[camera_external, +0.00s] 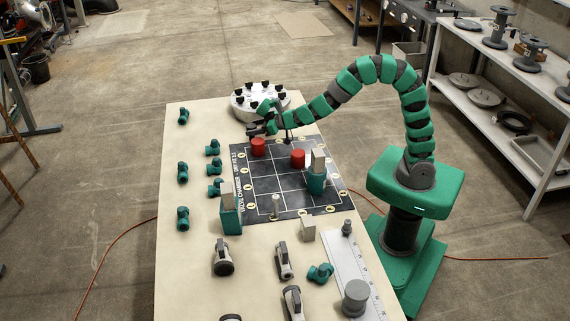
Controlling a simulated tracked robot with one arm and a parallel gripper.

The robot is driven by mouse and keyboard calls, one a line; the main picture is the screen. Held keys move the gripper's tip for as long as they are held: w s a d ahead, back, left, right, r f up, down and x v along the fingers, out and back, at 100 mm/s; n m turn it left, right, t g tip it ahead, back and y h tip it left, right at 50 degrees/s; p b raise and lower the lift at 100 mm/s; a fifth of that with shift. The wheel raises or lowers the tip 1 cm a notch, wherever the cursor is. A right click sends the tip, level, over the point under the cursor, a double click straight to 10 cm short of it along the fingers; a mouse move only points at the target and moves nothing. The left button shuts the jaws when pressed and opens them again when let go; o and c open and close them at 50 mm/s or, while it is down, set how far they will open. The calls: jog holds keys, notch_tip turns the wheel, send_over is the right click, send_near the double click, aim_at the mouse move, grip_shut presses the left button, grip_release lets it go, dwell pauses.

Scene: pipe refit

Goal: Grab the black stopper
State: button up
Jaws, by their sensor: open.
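Several small black stoppers (279,87) stand around a round white holder (240,109) at the far end of the table. My gripper (252,128) is at the near side of the holder, low over the far edge of the black grid mat (250,186). Its dark fingers point left and are open, with nothing visible between them. My wrist and fingers cover part of the holder's near side. I cannot tell whether a finger touches a stopper. A red cylinder (258,149) stands on the mat just below my gripper.
Another red cylinder (297,160) and a green block with a grey top (316,180) stand on the mat. A similar green block (231,218) is at its left edge. Green pipe fittings (183,173) line the left side. Grey-white valve parts (223,257) and a ruler plate (345,270) lie in front.

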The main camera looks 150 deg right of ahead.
jog(key=shift+w+d+f, duration=0.1)
jog(key=shift+d+f, duration=0.05)
jog(key=shift+d, duration=0.05)
jog(key=c, duration=1.1)
jog(key=shift+r, duration=0.25)
jog(key=shift+r+p, duration=0.85)
jog(key=shift+r, duration=0.65)
jog(key=shift+a+r, duration=0.15)
jog(key=shift+r, duration=0.15)
jog(key=s+a+b, duration=0.1)
jog(key=s+a, duration=0.1)
jog(key=a, duration=0.2)
jog(key=s+a+b, duration=0.1)
jog(key=s+a, duration=0.2)
jog(key=a, duration=0.2)
jog(key=s+a+r+b, duration=0.1)
jog(key=s+a+b, duration=0.1)
jog(key=a, duration=0.2)
jog(key=shift+s+a, duration=0.35)
jog(key=shift+a, duration=0.05)
